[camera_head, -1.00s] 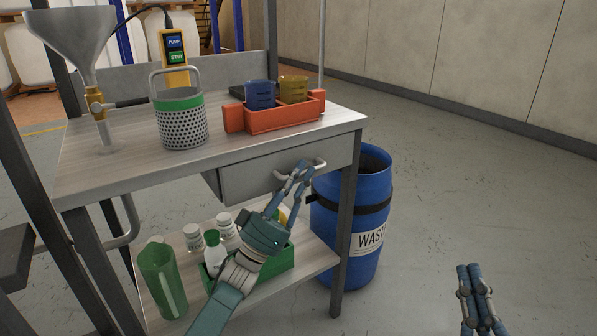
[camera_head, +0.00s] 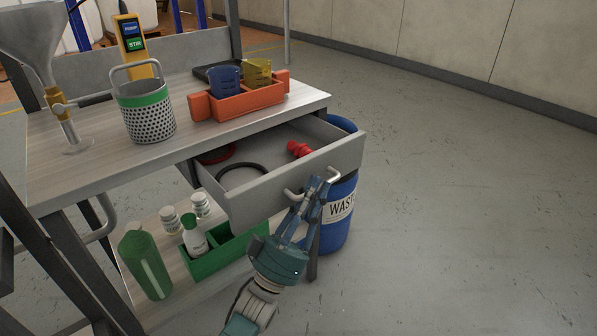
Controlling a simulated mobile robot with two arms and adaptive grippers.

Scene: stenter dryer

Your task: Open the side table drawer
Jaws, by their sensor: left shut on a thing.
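The grey side table drawer (camera_head: 262,200) is pulled well out from under the tabletop. Inside it lie a red fitting (camera_head: 298,149), a black ring (camera_head: 242,174) and a red round thing (camera_head: 217,155), partly hidden by the table edge. The drawer's bar handle (camera_head: 331,174) is on its front panel. My left gripper (camera_head: 318,188) is shut on the handle, its fingers reaching up from below in front of the drawer. My right gripper is out of the picture.
On the table (camera_head: 95,172) stand a perforated basket (camera_head: 146,118), a funnel (camera_head: 38,50) and an orange caddy (camera_head: 238,105) with blue and yellow cups. The lower shelf holds a green jug (camera_head: 146,262) and a green bin (camera_head: 205,262). A blue waste barrel (camera_head: 336,234) stands behind the drawer. The floor at right is clear.

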